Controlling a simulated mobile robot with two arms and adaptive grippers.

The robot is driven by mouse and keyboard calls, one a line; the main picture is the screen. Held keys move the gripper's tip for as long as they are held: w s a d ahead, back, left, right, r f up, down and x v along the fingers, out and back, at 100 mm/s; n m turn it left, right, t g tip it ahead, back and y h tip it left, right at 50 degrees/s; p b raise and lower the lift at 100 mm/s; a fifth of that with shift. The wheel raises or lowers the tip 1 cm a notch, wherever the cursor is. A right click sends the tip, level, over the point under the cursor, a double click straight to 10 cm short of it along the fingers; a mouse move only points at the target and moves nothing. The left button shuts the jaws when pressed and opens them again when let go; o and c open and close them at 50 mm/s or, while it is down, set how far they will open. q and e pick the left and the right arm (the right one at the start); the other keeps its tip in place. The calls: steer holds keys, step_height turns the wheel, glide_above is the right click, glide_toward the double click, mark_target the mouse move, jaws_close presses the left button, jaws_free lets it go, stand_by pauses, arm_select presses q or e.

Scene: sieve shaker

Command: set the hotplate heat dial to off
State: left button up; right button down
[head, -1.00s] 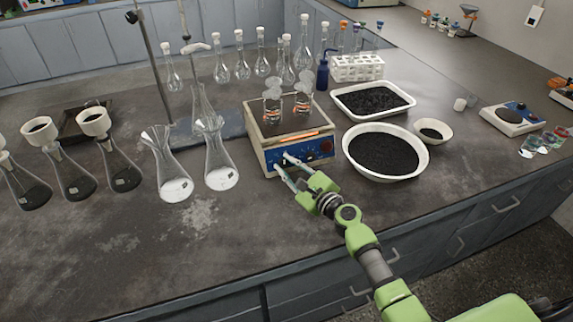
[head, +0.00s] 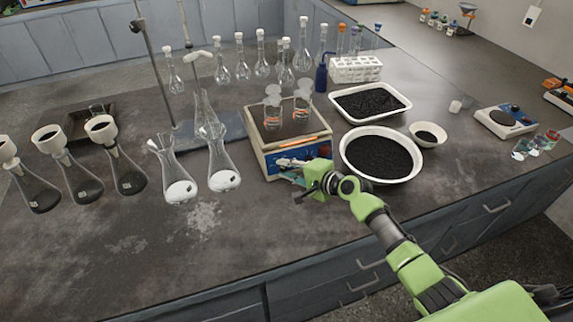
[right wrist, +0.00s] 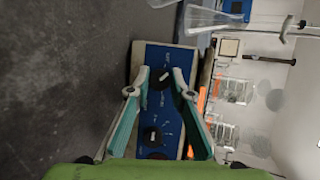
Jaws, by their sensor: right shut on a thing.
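The hotplate (head: 257,160) is a cream box with a blue front panel (head: 314,160) and stands on the bench. In the right wrist view its panel (right wrist: 178,58) appears turned on its side, with two black dials. The upper dial there (right wrist: 161,80), at the panel's left end in the head view, lies between the fingertips of my right gripper (right wrist: 162,76). In the head view my right gripper (head: 281,168) reaches the panel's left part and hides the dials. It is shut on that dial. The dial labels are too small to read. My left gripper is out of view.
Two small glass vessels (head: 272,113) stand on the hotplate top. A white bowl of black grains (head: 350,172) sits close to the right, beside my forearm. Two conical flasks (head: 222,165) stand to the left. The bench front is clear.

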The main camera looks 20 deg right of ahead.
steer(key=n+g+p, duration=0.1)
steer(key=n+p, duration=0.1)
steer(key=n, duration=0.1)
steer(key=shift+r+h, duration=0.15)
steer(key=shift+h, duration=0.25)
steer(key=shift+n+g+h+p, duration=0.3)
steer(key=shift+n+p, duration=0.6)
steer(key=shift+p, duration=0.15)
steer(key=shift+f, duration=0.2)
steer(key=c, duration=1.8)
jaws_free()
steer(key=shift+r, duration=0.15)
steer(key=v, duration=1.2)
